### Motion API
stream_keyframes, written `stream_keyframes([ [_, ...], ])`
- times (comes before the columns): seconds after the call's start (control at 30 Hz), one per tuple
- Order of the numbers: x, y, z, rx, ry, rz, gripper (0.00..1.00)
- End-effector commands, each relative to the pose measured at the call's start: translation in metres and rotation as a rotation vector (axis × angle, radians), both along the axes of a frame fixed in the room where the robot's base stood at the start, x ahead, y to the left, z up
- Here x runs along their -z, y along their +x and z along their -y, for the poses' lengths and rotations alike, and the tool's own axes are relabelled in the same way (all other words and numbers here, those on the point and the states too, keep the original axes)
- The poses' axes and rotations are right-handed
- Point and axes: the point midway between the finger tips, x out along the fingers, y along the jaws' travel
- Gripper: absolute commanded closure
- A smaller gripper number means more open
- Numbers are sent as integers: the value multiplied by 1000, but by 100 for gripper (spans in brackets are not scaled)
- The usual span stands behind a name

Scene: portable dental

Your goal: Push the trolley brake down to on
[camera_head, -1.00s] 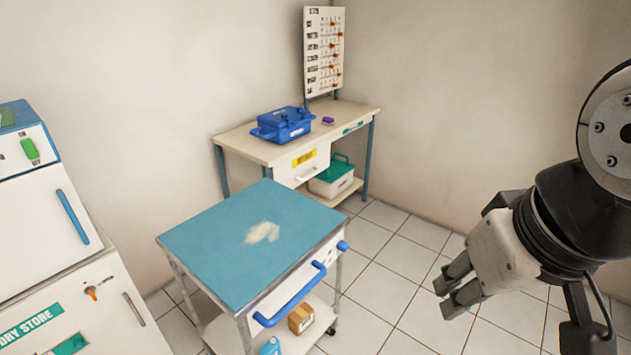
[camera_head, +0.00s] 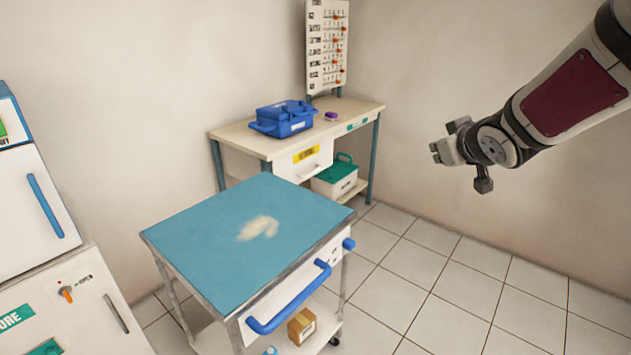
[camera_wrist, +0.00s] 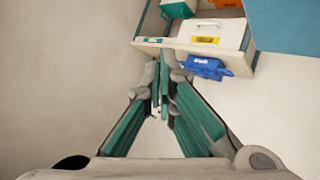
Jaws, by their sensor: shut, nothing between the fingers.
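The trolley (camera_head: 190,240) has a blue top with a pale smear and stands at the lower middle of the head view. Its white front carries a long blue handle (camera_head: 290,305). A short blue lever (camera_head: 349,244) sticks out at the right end of that front, beside small dark marks; it may be the brake, but its setting is too small to read. My gripper (camera_head: 437,152) is at the right, raised well above the floor and clear of the trolley. Its fingers (camera_wrist: 160,100) are shut and empty in the wrist view. The brake cannot be made out there.
A bench (camera_head: 235,138) stands behind the trolley with a blue box (camera_head: 284,120) and a small purple item (camera_head: 331,116) on it. A green-lidded bin (camera_head: 335,176) is below. White cabinets (camera_head: 60,290) stand at the left. The tiled floor right of the trolley is clear.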

Motion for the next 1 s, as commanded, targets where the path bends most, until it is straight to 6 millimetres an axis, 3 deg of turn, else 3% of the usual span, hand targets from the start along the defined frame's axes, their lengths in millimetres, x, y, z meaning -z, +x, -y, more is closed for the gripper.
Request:
stream_keyframes([
  [0.03, 21, 18, 2, -34, 0, 15, 100],
  [0.2, 68, 61, -3, -179, 21, 78, 100],
  [0.4, 135, 91, -16, -368, 95, 125, 100],
  [0.53, 182, 97, -27, -497, 174, 140, 100],
  [0.7, 233, 90, -41, -640, 294, 146, 100],
  [0.83, 258, 81, -47, -712, 370, 146, 100],
  [1.0, 270, 74, -51, -756, 418, 146, 100],
])
